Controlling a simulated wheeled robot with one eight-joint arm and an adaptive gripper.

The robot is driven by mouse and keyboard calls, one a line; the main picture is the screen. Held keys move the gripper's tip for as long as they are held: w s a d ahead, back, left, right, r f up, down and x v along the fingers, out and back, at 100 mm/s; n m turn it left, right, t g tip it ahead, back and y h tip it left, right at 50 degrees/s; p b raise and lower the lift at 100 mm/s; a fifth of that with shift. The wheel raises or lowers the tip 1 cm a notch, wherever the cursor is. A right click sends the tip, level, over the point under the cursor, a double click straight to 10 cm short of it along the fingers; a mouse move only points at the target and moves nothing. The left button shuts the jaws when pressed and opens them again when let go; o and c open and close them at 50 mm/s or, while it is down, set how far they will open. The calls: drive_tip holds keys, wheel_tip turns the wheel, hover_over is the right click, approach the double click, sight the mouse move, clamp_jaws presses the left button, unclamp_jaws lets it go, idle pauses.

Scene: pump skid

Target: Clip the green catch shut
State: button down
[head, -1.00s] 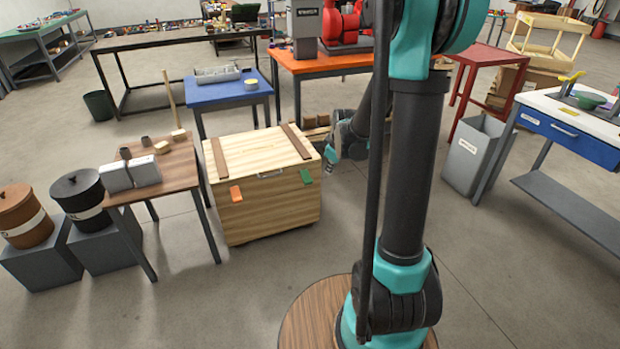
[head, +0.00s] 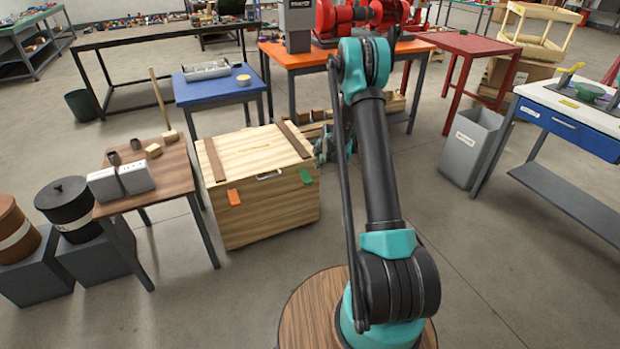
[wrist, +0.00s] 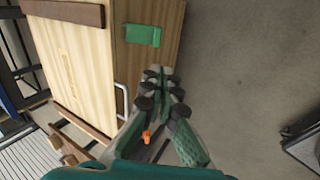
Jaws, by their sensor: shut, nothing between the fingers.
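The green catch (head: 306,176) is at the right end of the front face of the wooden chest (head: 270,212), near the lid edge. In the wrist view the green catch (wrist: 143,35) lies just beyond my fingertips, slightly left, with a visible gap. I cannot tell whether it is clipped. My gripper (wrist: 160,78) is shut and empty, beside the chest's front.
A metal handle (head: 268,175) sits between the catches. The chest lid is down. A brown table (head: 180,180) stands close on the left, a blue table (head: 215,92) behind, and a grey bin (head: 468,150) to the right. The floor in front of the chest is clear.

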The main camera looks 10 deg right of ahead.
sight(309, 181)
drive_tip(key=shift+w+f+n, duration=0.6)
drive_tip(key=shift+w+f, duration=0.65)
drive_tip(key=shift+f, duration=0.3)
drive_tip(key=x, duration=1.4)
drive_tip(key=shift+a, duration=0.1)
